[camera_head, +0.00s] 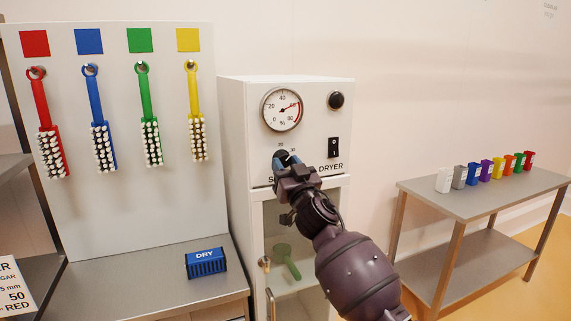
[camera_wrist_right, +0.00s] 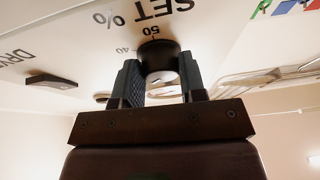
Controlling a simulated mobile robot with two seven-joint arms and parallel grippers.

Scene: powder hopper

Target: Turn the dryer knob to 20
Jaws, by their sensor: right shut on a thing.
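The dryer (camera_head: 235,130) is a white cabinet with a panel at its top. My right gripper (camera_head: 285,160) is at the SET dial, low on the panel, and covers most of the dial and its numbers in the head view. In the right wrist view the black knob (camera_wrist_right: 159,60) stands between the two fingers of my right gripper (camera_wrist_right: 160,85), which is shut on it. The marks 50 and 40 show beside the knob there. I cannot read the knob's setting. My left gripper is not in view.
A round gauge (camera_head: 282,109), a black button (camera_head: 336,100) and a rocker switch (camera_head: 333,147) are on the panel. Coloured brushes hang on a white board (camera_head: 115,215) at left. A blue DRY block (camera_head: 206,263) lies on the bench. Several coloured containers stand on a table (camera_head: 440,194) at right.

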